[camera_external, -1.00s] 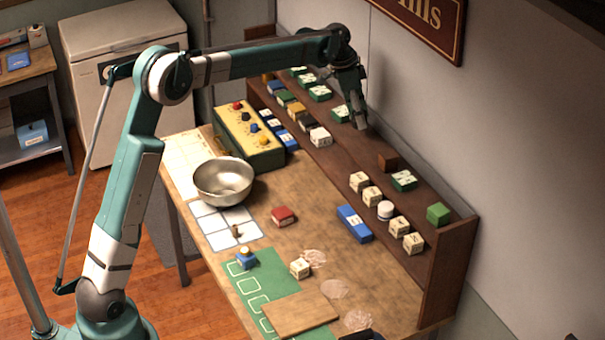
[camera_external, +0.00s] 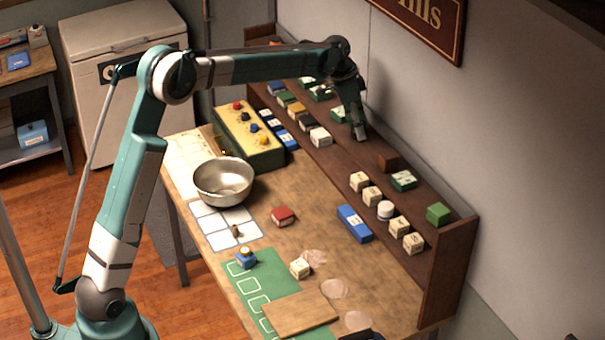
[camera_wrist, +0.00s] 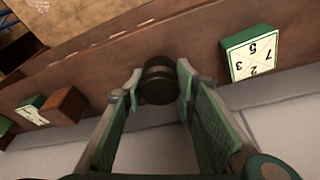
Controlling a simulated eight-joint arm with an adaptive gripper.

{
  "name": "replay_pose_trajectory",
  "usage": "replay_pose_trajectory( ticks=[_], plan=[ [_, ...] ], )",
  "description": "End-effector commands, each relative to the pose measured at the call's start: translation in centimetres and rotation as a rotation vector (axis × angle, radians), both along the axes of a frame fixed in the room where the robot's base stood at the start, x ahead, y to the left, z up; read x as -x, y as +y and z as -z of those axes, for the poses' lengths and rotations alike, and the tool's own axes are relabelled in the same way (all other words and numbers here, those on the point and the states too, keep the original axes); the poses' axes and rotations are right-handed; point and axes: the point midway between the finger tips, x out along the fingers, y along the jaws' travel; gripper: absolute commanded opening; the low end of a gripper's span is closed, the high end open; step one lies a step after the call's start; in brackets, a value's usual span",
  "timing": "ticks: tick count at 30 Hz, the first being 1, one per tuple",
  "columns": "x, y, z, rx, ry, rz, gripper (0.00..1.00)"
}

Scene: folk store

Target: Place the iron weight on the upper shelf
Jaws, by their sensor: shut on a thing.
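My gripper (camera_external: 360,135) is over the far part of the brown upper shelf (camera_external: 352,158), with its fingers pointing down. In the wrist view, my gripper (camera_wrist: 158,85) has its fingers on both sides of a dark, round, ridged iron weight (camera_wrist: 158,80) and is shut on it. The weight is near the fingertips, with the brown shelf (camera_wrist: 95,50) behind it. I cannot tell whether its underside touches the shelf. In the external view the fingers hide the weight.
On the shelf, a white and green block (camera_wrist: 252,52) is close to the fingers. A brown cube (camera_external: 387,161) and a green-edged block (camera_external: 404,180) are to the other side. The wall (camera_external: 410,110) runs along the back. A metal bowl (camera_external: 224,182) stands on the table.

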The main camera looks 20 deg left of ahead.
Motion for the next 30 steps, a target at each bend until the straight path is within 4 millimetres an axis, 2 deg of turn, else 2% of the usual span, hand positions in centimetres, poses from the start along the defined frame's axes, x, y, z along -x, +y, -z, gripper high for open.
replay_pose_trajectory(
  ticks=[5, 6, 9, 23, 30],
  plan=[
    [0.0, 0.0, 0.2, 0.0, 0.0, 0.0, 0.05],
    [0.0, 0.0, 0.3, 0.0, 0.0, 0.0, 0.3],
    [0.0, 0.0, 0.3, 0.0, 0.0, 0.0, 0.43],
    [0.0, 0.0, 0.0, 0.0, 0.0, 0.0, 0.44],
    [0.2, 0.5, -1.9, 0.0, 0.0, 0.0, 0.44]
  ],
)
